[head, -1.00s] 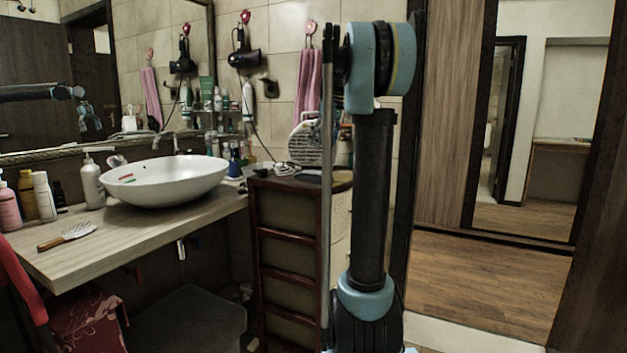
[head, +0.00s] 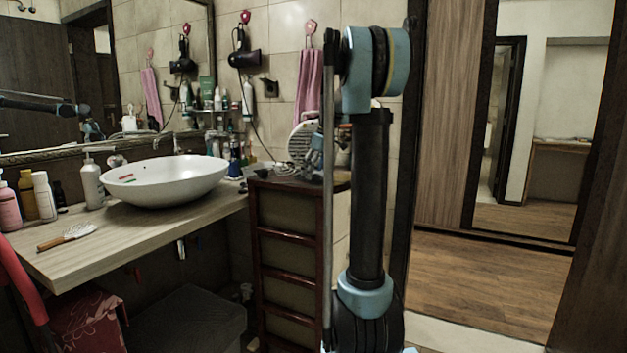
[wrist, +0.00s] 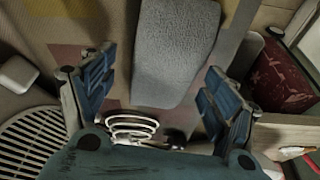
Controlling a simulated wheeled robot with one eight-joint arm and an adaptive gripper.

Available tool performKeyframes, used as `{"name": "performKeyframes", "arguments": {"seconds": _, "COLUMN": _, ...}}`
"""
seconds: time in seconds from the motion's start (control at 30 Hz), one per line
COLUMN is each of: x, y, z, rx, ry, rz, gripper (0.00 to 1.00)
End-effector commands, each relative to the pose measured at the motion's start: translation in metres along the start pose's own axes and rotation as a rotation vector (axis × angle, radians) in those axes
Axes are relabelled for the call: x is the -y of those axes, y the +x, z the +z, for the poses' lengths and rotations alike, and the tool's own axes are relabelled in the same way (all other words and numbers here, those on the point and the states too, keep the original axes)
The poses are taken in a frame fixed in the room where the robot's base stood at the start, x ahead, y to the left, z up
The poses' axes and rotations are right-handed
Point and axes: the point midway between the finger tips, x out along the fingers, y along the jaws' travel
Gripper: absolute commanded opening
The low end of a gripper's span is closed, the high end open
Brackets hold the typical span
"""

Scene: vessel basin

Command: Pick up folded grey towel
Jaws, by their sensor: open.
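The folded grey towel (wrist: 176,45) shows in the wrist view as a grey, textured, rounded rectangle. Its near end lies between the two blue fingers of my gripper (wrist: 156,76). The fingers are spread wide, with a gap on each side of the towel, and nothing is held. In the head view my gripper (head: 314,160) is low over the top of the dark-framed cabinet (head: 285,230), partly behind my own arm. The towel is hard to make out there. The exact height of the fingers above it cannot be told.
A white coil (wrist: 132,124) and a round grille (wrist: 35,140) lie close to my gripper. A white basin (head: 165,181) stands on the wooden counter (head: 150,230) with bottles and a brush (head: 68,236). A patterned red box (head: 90,320) is below. The wooden floor (head: 490,290) at right is clear.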

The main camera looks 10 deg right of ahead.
Motion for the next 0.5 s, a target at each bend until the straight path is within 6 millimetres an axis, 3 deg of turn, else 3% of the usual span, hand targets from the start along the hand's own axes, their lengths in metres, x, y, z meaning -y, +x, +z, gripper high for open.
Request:
{"name": "performKeyframes", "arguments": {"seconds": 0.33, "x": 0.0002, "y": 0.0066, "z": -0.0003, "rx": 0.000, "ry": 0.001, "rz": 0.000, "gripper": 0.78}}
{"name": "performKeyframes", "arguments": {"seconds": 0.5, "x": 0.0002, "y": 0.0064, "z": -0.0003, "rx": 0.000, "ry": 0.001, "rz": 0.000, "gripper": 0.39}}
